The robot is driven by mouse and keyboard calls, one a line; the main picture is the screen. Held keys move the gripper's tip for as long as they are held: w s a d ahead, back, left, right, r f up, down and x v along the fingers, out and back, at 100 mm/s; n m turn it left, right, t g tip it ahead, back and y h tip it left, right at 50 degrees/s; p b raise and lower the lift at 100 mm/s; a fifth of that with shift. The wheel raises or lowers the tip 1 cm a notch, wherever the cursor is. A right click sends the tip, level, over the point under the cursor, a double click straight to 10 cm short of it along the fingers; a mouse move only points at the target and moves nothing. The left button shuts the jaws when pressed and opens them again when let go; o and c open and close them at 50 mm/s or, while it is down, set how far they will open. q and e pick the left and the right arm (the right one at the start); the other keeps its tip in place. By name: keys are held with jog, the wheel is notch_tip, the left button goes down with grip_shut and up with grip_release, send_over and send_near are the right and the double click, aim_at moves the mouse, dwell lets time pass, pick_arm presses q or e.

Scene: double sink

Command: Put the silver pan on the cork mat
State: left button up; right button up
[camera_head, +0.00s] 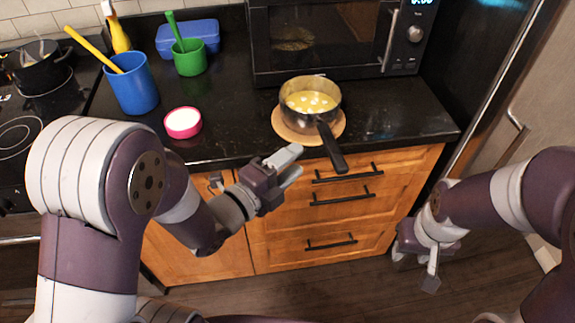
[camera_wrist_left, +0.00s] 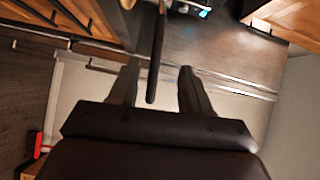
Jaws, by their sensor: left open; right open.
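The silver pan (camera_head: 327,113) stands upright on the round cork mat (camera_head: 284,127), with yellow food and white bits in it. Its black handle (camera_head: 333,150) points toward me and sticks out past the counter's front edge. My left gripper (camera_head: 297,166) is open and empty, just left of the handle end and in front of the counter. In the left wrist view the handle (camera_wrist_left: 157,50) appears between the two open fingers (camera_wrist_left: 158,88), with no finger touching it that I can see. My right gripper (camera_head: 414,266) is open and empty, low in front of the drawers at the right.
A microwave (camera_head: 320,45) stands behind the pan. A pink bowl (camera_head: 183,122), a blue cup (camera_head: 132,88), a green cup (camera_head: 189,60) and a blue box (camera_head: 195,35) stand to the left. A black pot (camera_head: 38,68) is on the stove. The counter right of the mat is clear.

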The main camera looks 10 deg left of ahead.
pick_arm(q)
jog(key=s+a+f+n+g+y, duration=0.1)
jog(key=a+f+n+g+y, duration=0.65)
jog(key=n, duration=0.75)
jog(key=s+a+f+n+g+y, duration=0.1)
jog(key=s+a+n+g, duration=0.3)
jog(key=s+n, duration=0.5)
jog(key=shift+s+f+g+y, duration=0.15)
jog(key=shift+s+g+y, duration=0.1)
jog(key=shift+g+y, duration=0.5)
